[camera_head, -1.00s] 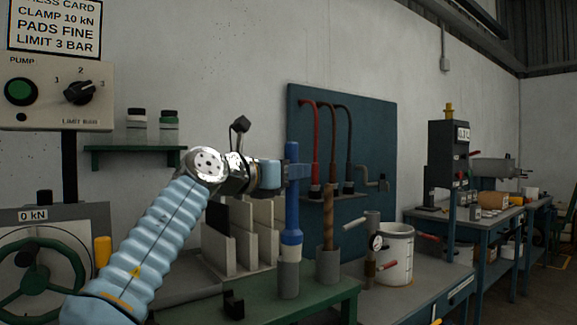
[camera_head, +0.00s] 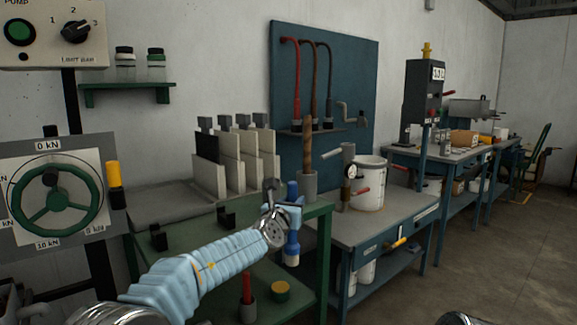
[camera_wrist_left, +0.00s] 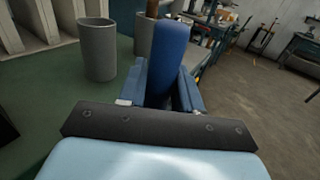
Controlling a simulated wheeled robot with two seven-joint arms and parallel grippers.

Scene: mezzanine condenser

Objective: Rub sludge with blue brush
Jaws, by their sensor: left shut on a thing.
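My left gripper (camera_head: 291,205) is shut on the blue brush (camera_head: 292,248) and holds it upright by the handle, at the front right edge of the green bench (camera_head: 190,252). In the left wrist view the brush's blue handle (camera_wrist_left: 170,58) stands between the blue jaws. An empty grey cup (camera_wrist_left: 97,48) stands on the bench to its left in that view. I cannot make out any sludge. My right gripper is not in view.
A brown-handled tool (camera_head: 308,130) stands in a grey cup (camera_head: 309,186) on the bench. Upright plates (camera_head: 210,178) stand behind. A white bucket (camera_head: 371,183) is on the blue table. Below are a red-handled tool (camera_head: 247,289) and a tin (camera_head: 281,291). The floor at right is clear.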

